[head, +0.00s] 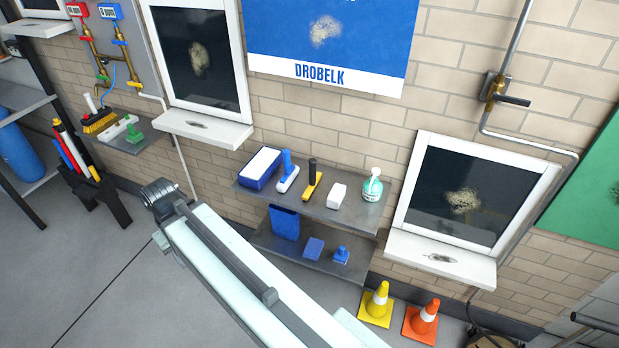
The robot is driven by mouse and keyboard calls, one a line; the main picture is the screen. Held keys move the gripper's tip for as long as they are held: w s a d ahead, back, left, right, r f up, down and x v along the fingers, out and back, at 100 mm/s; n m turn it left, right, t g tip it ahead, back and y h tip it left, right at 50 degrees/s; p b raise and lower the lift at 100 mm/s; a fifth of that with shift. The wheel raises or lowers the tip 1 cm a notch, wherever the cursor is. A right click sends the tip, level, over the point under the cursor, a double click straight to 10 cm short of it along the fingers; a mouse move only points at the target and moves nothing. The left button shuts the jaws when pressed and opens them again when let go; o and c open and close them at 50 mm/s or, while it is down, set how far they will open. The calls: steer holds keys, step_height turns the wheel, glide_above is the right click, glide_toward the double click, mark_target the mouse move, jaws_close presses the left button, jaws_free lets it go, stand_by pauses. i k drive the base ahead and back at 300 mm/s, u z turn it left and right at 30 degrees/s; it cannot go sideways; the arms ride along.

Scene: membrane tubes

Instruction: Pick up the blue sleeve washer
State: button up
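A tool with an upright blue handle and a pale head with blue on it, which looks like the blue sleeve washer (287,172), stands on the upper grey wall shelf (330,213). It is between a blue box with a white top (262,167) and a yellow tool with a black handle (312,181). My pale arm reaches from the bottom edge up to a dark joint left of the shelves, apart from the washer. I cannot make out gripper fingers in this view.
A white block (337,196) and a green-white bottle (372,186) share the upper shelf. The lower shelf (268,240) holds several blue items. Yellow (376,304) and orange (421,322) cones stand below right. Window sills jut out on both sides.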

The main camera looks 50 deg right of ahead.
mark_target(291, 172)
steer(key=u, duration=0.15)
steer(key=i, duration=0.9)
steer(key=z, duration=0.05)
